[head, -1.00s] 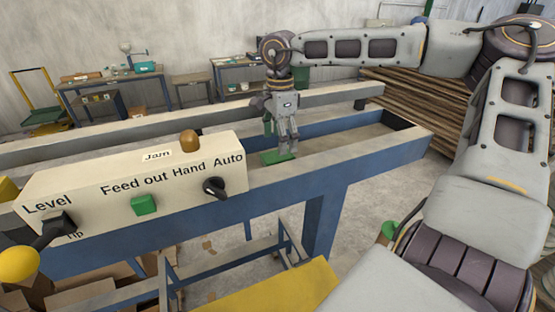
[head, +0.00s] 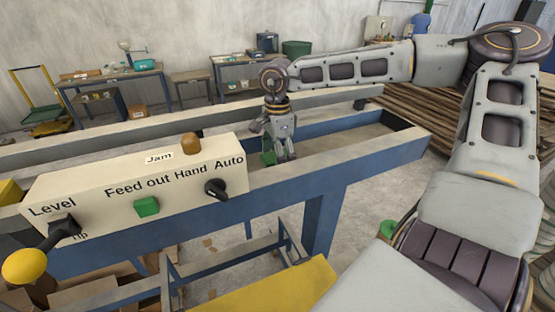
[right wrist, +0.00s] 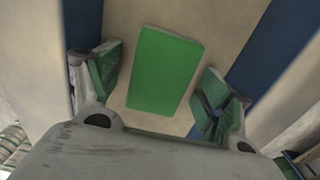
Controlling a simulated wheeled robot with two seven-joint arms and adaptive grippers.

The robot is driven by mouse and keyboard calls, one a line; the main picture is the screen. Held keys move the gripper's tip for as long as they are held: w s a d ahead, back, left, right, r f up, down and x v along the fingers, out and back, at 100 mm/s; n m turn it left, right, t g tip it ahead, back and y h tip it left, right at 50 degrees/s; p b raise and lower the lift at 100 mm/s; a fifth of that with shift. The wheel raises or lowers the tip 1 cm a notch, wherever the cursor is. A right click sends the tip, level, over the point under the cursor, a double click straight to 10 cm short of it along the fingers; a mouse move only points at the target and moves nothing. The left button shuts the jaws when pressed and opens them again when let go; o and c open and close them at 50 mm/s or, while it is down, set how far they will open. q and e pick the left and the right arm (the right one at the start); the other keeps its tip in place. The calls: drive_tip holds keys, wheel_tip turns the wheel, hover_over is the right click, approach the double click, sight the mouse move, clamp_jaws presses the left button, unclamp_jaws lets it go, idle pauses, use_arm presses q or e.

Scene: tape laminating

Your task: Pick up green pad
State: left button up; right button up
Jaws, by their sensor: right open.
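The green pad (right wrist: 165,70) is a flat green rectangle. In the right wrist view it lies on a pale beige surface, between the two fingers of my right gripper (right wrist: 160,95). The fingers are spread wide with green inner faces, and a gap shows on each side of the pad. In the head view my right gripper (head: 277,157) is low over the beam behind the control panel and hides most or all of the pad. I cannot tell the pad's green from the finger's green there. My left gripper is not in view.
The cream control panel (head: 110,185) with a brown knob, green button and black switches stands just left of my right gripper. The blue and beige frame (head: 350,165) runs around it, with an open gap behind. Workbenches (head: 120,85) stand by the far wall.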

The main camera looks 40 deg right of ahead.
drive_tip(key=c, duration=1)
drive_tip(key=shift+c, duration=0.2)
wheel_tip(320, 180, up, 10)
drive_tip(key=b, duration=0.1)
idle(0.6)
drive_tip(key=shift+o, duration=1.3)
drive_tip(key=shift+c, duration=1.1)
